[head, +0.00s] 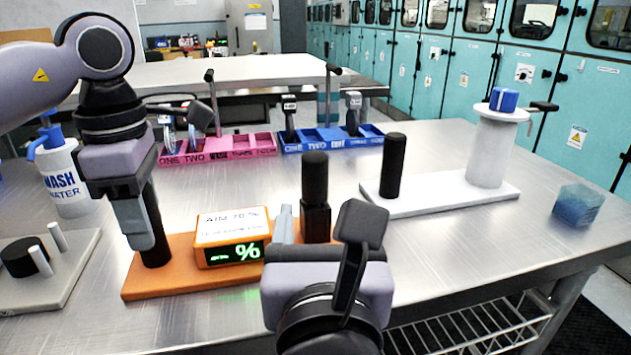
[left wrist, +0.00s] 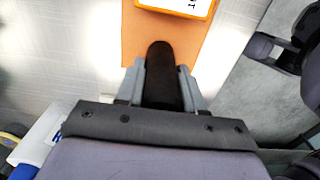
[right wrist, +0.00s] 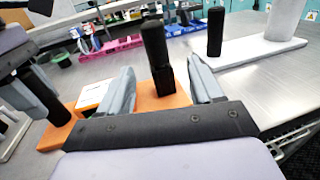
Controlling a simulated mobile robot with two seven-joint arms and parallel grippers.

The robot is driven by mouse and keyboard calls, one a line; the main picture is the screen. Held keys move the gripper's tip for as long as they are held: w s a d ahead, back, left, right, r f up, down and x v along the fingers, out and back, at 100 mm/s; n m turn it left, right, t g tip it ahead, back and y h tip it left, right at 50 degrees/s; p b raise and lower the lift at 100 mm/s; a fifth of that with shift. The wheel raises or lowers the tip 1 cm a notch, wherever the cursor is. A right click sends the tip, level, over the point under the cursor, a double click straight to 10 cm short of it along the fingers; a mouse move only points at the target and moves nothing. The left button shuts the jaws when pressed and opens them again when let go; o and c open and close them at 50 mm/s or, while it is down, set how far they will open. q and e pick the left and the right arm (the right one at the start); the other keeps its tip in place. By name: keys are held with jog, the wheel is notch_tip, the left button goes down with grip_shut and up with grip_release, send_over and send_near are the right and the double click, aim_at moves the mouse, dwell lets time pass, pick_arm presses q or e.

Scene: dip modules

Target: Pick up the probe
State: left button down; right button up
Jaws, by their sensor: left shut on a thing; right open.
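An orange base (head: 180,280) carries a display box (head: 232,238) reading "AIM 70 %" above a green "--- %". A black upright piece, which looks like the probe (head: 315,180), stands in a square black holder at the base's right end. It also shows in the right wrist view (right wrist: 154,45). My left gripper (head: 150,235) is shut on the black post (left wrist: 160,75) at the base's left end. My right gripper (right wrist: 161,85) is open, with its fingers apart in front of the probe and nothing between them. In the head view its wrist partly hides its fingers.
A white base (head: 440,195) with a black post and a white column stands at the right. A blue block (head: 577,205) lies near the right edge. Pink (head: 230,150) and blue trays (head: 335,138) are behind.

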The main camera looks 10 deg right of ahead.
aim_at(316, 189)
jog(key=x, duration=0.9)
jog(key=shift+w+a, duration=0.2)
jog(key=shift+w, duration=0.05)
jog(key=c, duration=1.1)
jog(key=shift+o, duration=0.2)
notch_tip(316, 189, up, 10)
jog(key=shift+r, duration=0.1)
